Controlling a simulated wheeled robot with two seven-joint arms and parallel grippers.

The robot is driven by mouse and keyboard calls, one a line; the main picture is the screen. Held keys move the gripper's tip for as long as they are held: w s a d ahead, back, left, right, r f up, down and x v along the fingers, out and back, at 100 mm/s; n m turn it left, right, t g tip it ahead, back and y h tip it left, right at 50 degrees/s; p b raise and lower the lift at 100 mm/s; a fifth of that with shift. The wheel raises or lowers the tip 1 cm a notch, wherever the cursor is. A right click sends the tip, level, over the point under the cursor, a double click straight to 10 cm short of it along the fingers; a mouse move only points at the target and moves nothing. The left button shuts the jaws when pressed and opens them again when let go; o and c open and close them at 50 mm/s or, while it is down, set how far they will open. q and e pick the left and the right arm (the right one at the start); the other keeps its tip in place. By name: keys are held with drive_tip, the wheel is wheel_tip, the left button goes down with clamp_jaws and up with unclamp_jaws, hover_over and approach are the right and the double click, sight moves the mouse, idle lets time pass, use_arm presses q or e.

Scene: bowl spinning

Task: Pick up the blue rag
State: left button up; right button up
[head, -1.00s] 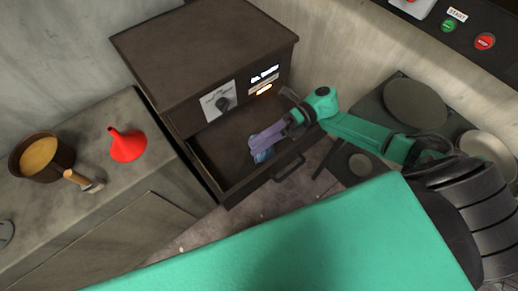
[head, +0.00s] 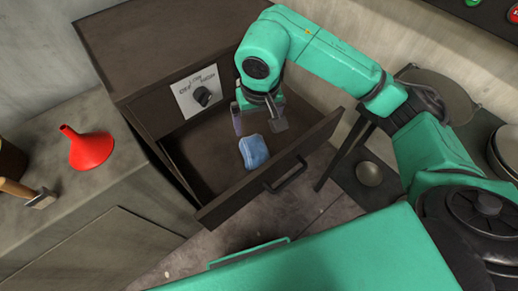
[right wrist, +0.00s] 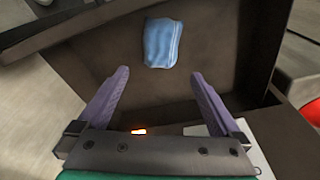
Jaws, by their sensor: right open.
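The blue rag (head: 254,151) lies folded on the floor of the open drawer (head: 205,150), toward its front. It also shows in the right wrist view (right wrist: 162,42), beyond the fingers and apart from them. My right gripper (head: 257,122) is above the drawer, just behind the rag in the head view. Its two purple fingers are spread with nothing between them in the right wrist view (right wrist: 163,88). My left gripper is in neither view.
The drawer front with its handle (head: 286,174) and side walls surround the rag. The dark cabinet (head: 165,45) with a knob stands behind. A red funnel (head: 87,148) and a hammer (head: 40,198) are on the left counter. A round object (head: 369,173) sits at right.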

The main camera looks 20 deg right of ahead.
sight(255, 148)
drive_tip(key=f+p, duration=0.1)
drive_tip(key=f, duration=0.3)
drive_tip(key=w+f+p, duration=0.1)
drive_tip(key=f, duration=0.4)
drive_tip(key=w+f+p, duration=0.1)
drive_tip(key=f, duration=0.4)
drive_tip(key=shift+w+a, duration=0.1)
drive_tip(key=shift+a, duration=0.05)
drive_tip(key=c, duration=1.3)
use_arm(q)
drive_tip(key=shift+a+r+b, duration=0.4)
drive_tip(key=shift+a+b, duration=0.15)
drive_tip(key=shift+b, duration=0.6)
use_arm(e)
wheel_tip(255, 148, up, 20)
drive_tip(key=shift+r, duration=0.1)
drive_tip(key=shift+c, duration=0.2)
